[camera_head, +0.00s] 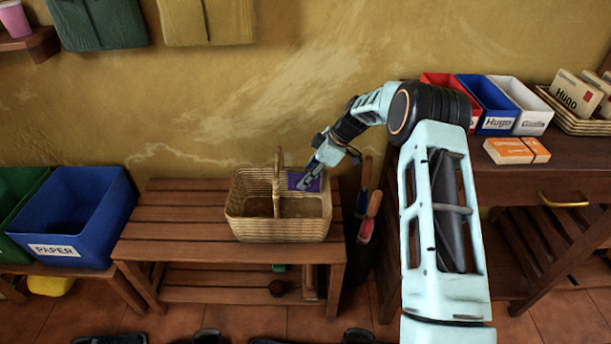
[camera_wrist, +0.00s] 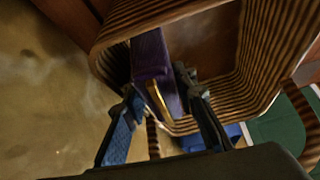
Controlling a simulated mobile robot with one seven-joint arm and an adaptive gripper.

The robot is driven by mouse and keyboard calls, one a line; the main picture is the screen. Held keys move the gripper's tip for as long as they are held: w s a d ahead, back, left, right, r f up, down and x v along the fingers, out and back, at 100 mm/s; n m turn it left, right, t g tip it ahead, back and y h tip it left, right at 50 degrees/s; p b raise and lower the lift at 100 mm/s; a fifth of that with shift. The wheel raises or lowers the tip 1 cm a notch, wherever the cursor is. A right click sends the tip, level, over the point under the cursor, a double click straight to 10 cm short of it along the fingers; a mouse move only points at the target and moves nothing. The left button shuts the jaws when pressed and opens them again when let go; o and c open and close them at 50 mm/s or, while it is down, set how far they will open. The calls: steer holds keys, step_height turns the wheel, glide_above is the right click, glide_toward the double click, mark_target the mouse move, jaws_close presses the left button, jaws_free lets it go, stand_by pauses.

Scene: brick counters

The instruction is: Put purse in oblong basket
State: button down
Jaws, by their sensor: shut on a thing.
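The purse is a small purple thing with a gold strip, seen in the wrist view (camera_wrist: 150,58) and in the head view (camera_head: 296,177). My gripper (camera_head: 313,176) is shut on it; the two fingers also show in the wrist view (camera_wrist: 160,110). The oblong wicker basket (camera_head: 278,230) has a tall handle across its middle and stands on a slatted wooden bench. Its striped rim also shows in the wrist view (camera_wrist: 270,60). The purse is at the basket's back right part, within the rim's outline. I cannot tell whether it touches the bottom.
A blue PAPER bin (camera_head: 85,215) stands left of the bench (camera_head: 165,230). At right, a dark wooden table (camera_head: 470,180) holds small bins, an orange box (camera_head: 515,150) and a wicker tray. Long-handled tools (camera_head: 369,215) stand between bench and table.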

steer(key=c, duration=1.5)
jaws_free()
steer(key=shift+d+r, duration=0.1)
steer(key=v, duration=1.1)
steer(key=shift+d+r, duration=0.15)
steer(key=shift+r, duration=0.25)
steer(key=shift+s, duration=0.1)
